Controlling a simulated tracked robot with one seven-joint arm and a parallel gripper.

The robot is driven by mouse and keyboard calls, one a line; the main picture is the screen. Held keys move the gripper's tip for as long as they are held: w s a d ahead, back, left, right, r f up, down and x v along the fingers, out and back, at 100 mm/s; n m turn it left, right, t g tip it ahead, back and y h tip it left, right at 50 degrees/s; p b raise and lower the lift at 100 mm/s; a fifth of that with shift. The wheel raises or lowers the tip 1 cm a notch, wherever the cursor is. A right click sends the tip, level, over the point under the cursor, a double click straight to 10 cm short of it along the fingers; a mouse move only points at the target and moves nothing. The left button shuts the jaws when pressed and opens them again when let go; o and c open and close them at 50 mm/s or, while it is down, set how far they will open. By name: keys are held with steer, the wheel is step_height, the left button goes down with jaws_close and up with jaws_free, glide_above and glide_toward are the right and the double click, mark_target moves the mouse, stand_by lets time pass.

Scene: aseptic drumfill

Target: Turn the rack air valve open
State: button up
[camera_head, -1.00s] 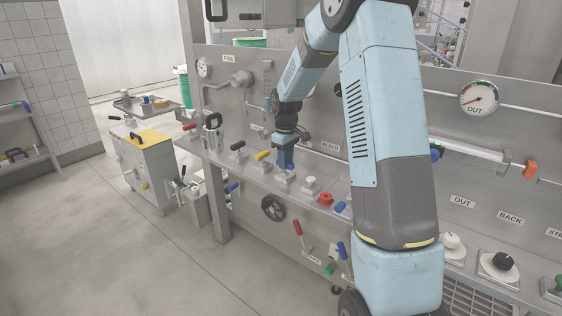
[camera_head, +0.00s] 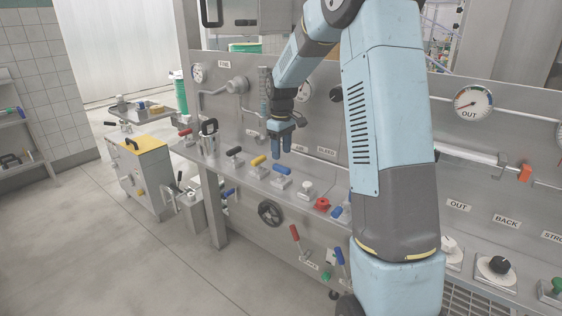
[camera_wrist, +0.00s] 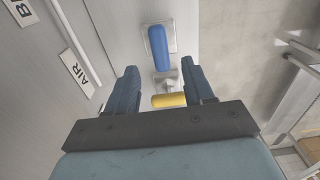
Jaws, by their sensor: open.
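A valve with a blue handle (camera_head: 281,169) stands on the ledge of the steel rack, to the right of a valve with a yellow handle (camera_head: 258,160). In the wrist view the blue handle (camera_wrist: 160,48) lies roughly at right angles to the yellow handle (camera_wrist: 168,100). An AIR label (camera_wrist: 75,72) is on the panel beside them. My gripper (camera_head: 282,154) points down just above the blue handle, apart from it.
A black-handled valve (camera_head: 233,151) stands farther left on the ledge. A white knob (camera_head: 306,187), a red knob (camera_head: 322,204) and another blue handle (camera_head: 337,212) are to the right. Pipes and a gauge (camera_head: 198,73) are on the panel behind. Floor at left is open.

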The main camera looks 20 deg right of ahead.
mark_target(281, 167)
step_height(281, 167, up, 7)
steer(key=shift+r, duration=0.2)
stand_by(0.4)
steer(key=s+a+r+m+t, duration=0.15)
steer(key=s+r, duration=0.35)
steer(key=s, duration=0.5)
steer(key=s+r+m+t, duration=0.1)
steer(key=s+r+m, duration=0.1)
steer(key=s+r, duration=0.5)
steer(key=s+f+m+t, duration=0.1)
steer(key=s+f+m, duration=0.1)
steer(key=s, duration=0.8)
steer(key=s+f+m+t, duration=0.2)
steer(key=s, duration=0.8)
steer(key=shift+s+a+f, duration=0.2)
steer(key=shift+a, duration=0.05)
steer(key=shift+c, duration=0.9)
